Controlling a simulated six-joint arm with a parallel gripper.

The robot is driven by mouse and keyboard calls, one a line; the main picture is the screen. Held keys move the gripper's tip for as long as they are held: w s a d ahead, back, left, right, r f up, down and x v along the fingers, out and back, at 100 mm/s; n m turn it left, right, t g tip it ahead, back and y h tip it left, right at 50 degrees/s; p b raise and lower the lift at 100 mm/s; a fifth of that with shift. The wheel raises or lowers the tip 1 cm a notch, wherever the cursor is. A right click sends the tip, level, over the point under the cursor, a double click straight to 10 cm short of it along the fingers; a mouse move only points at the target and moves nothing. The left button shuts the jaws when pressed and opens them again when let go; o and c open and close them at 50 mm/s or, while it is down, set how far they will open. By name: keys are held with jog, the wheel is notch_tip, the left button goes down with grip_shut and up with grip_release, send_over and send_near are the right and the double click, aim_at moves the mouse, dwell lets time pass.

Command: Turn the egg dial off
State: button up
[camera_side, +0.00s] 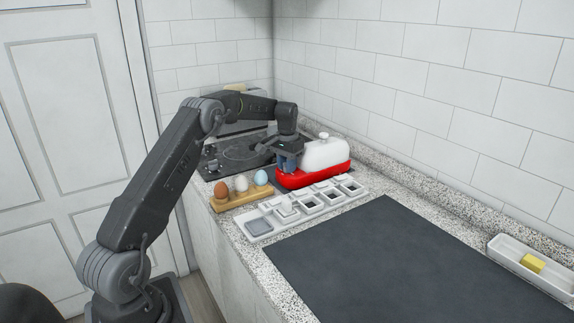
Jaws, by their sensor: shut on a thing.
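A red egg cooker base (318,176) with a white domed lid (325,153) stands on the counter near the back wall. My gripper (287,167) points down at the left end of the red base. Its blue-grey fingers are shut there, on what appears to be the egg dial. The dial itself is hidden by the fingers, so its setting cannot be seen.
A wooden holder (246,199) with brown, white and blue eggs stands front left of the cooker. A white compartment tray (325,203) lies in front of it. A dark mat (400,260) is bare. A white dish (510,262) holds a yellow block (532,262). A dark hob (235,155) lies behind.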

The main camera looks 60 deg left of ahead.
jog(key=shift+n, duration=0.6)
jog(key=o, duration=0.9)
jog(key=shift+o, duration=0.2)
notch_tip(320, 180, up, 14)
jog(key=shift+f, duration=0.1)
